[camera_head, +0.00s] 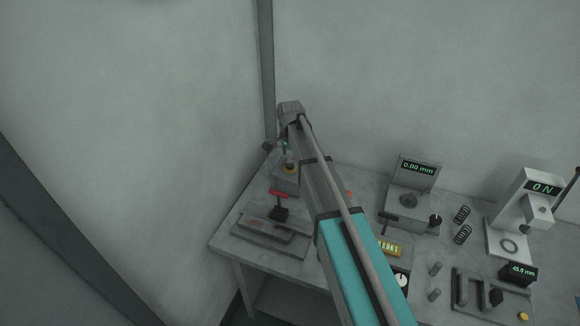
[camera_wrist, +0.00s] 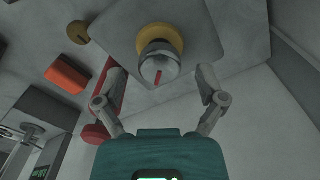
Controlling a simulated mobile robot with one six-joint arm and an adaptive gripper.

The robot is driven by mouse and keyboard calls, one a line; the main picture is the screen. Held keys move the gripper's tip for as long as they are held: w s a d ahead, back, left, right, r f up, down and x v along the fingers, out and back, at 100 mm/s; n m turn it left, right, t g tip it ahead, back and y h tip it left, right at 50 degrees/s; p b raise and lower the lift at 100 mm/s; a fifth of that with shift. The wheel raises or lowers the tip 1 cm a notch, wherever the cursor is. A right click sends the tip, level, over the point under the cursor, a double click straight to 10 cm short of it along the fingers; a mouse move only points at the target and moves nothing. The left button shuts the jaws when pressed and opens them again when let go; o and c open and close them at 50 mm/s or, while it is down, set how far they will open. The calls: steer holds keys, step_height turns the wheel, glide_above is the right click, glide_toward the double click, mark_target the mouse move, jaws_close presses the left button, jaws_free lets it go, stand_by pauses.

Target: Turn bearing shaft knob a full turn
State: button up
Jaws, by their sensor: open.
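The bearing shaft knob (camera_wrist: 158,68) is a round silvery knob with a red line on its face, in the upper middle of the wrist view. A yellow ring (camera_wrist: 172,34) lies around its base on a grey block (camera_wrist: 205,25). My gripper (camera_wrist: 160,74) is open, with one finger to the left and one to the right of the knob. I see gaps between knob and fingers. In the head view the grey block (camera_head: 284,184) stands at the table's back left corner, and my arm partly hides it; the knob is too small to make out there.
A red-handled press tool (camera_head: 279,198) on a plate stands in front of the block; its red part (camera_wrist: 104,120) shows behind the left finger. A gauge stand (camera_head: 416,178), springs (camera_head: 462,214) and a force tester (camera_head: 507,215) stand to the right. Walls stand close behind.

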steer(key=shift+f+b, duration=0.75)
steer(key=shift+f, duration=0.3)
steer(key=c, duration=1.1)
steer(key=shift+c, duration=0.2)
steer(key=shift+n, duration=0.4)
steer(key=n, duration=0.3)
steer(key=shift+n, duration=0.3)
steer(key=n, duration=0.4)
steer(key=shift+n, duration=0.3)
